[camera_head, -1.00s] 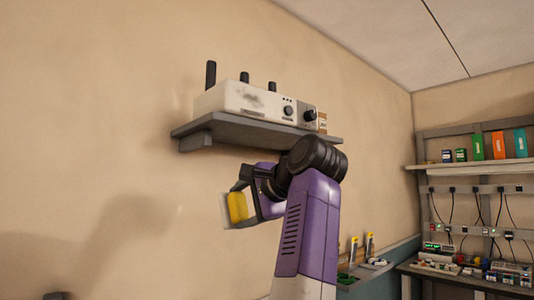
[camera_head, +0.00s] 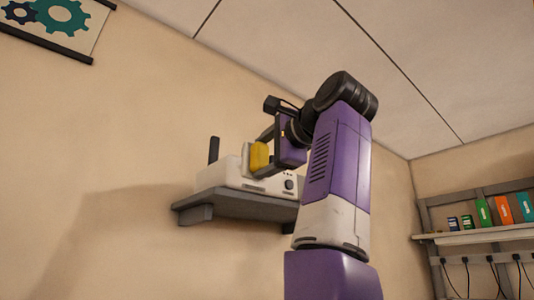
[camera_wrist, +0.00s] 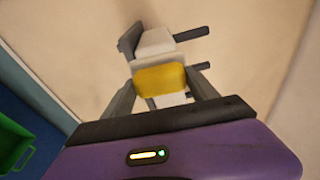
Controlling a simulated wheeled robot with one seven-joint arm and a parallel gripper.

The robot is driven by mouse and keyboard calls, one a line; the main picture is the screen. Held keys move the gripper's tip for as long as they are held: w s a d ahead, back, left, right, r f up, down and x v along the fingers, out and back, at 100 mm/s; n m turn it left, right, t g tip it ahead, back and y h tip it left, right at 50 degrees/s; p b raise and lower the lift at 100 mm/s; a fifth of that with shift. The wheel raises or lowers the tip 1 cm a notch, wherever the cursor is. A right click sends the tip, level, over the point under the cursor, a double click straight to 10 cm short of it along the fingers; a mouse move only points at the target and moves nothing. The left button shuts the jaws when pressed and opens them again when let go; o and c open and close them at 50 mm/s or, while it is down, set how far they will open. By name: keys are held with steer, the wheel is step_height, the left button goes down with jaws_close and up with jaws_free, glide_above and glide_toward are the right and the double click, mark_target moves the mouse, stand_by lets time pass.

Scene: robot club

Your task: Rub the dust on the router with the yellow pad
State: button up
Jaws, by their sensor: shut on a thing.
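The white router (camera_head: 234,172) sits on a grey wall shelf (camera_head: 238,203), with a black antenna (camera_head: 214,150) upright at its left end. My gripper (camera_head: 266,158) is shut on the yellow pad (camera_head: 259,156), which is in front of the router's upper front in the head view. I cannot tell whether the pad touches the router. The dust is hidden behind the pad and my arm. In the wrist view the yellow pad (camera_wrist: 160,80) is between my fingers, with the white router (camera_wrist: 154,43) and dark antennas (camera_wrist: 191,34) beyond it.
A wall rack (camera_head: 480,236) with several coloured boxes and hanging cables is at the right. A gear poster (camera_head: 58,22) hangs at the upper left. A green bin (camera_wrist: 14,148) is at the lower left of the wrist view. The wall left of the shelf is bare.

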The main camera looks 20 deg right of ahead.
mark_target(247, 164)
steer(key=shift+w+a+p, duration=0.25)
steer(key=shift+w+p, duration=0.1)
steer(key=shift+w, duration=0.35)
steer(key=shift+w+a+p, duration=0.2)
steer(key=shift+w+p, duration=0.1)
steer(key=shift+w, duration=0.45)
steer(key=shift+w+a+p, duration=0.25)
steer(key=shift+w+p, duration=0.1)
steer(key=shift+w, duration=0.35)
steer(key=shift+w+a+p, duration=0.3)
steer(key=shift+w+p, duration=0.55)
steer(key=shift+w, duration=0.05)
steer(key=w+d+p, duration=0.3)
steer(key=d+p, duration=0.4)
steer(key=d, duration=0.3)
steer(key=shift+w, duration=0.15)
steer(key=shift+s+a+b, duration=0.25)
steer(key=shift+s+a, duration=0.3)
steer(key=shift+a, duration=1.15)
steer(key=shift+s+a+b, duration=0.2)
steer(key=shift+s+a, duration=0.3)
steer(key=shift+a, duration=1.15)
steer(key=shift+s+a+b, duration=0.25)
steer(key=shift+s+a, duration=0.3)
steer(key=shift+a, duration=1.15)
